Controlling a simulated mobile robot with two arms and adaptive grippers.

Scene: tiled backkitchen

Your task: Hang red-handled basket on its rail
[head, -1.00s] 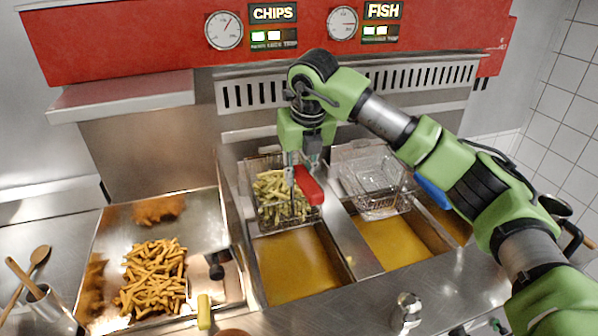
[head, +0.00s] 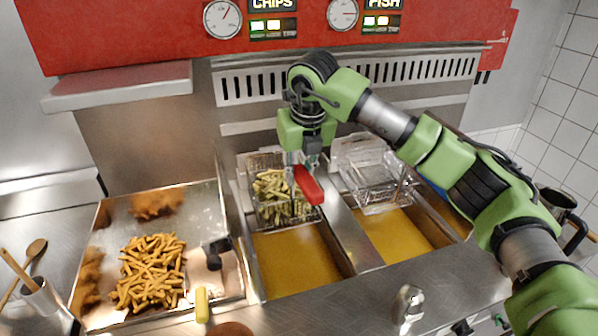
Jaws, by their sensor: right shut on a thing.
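The red-handled basket (head: 270,212) is a wire basket with pale chips in it, at the back of the left fryer well, above the golden oil (head: 295,262). Its red handle (head: 308,185) slants down at the basket's right side. My right gripper (head: 302,162) points down at the upper end of this handle and is shut on it; the fingertips are partly hidden. The rail behind the basket is hard to make out near the steel back panel (head: 235,128). My left gripper is not in view.
A second, empty wire basket (head: 372,180) hangs at the back of the right well, close beside my gripper. A steel tray (head: 205,215) with cooked chips (head: 150,270) lies left. A yellow-handled tool (head: 202,305) and a salt shaker (head: 408,305) are in front.

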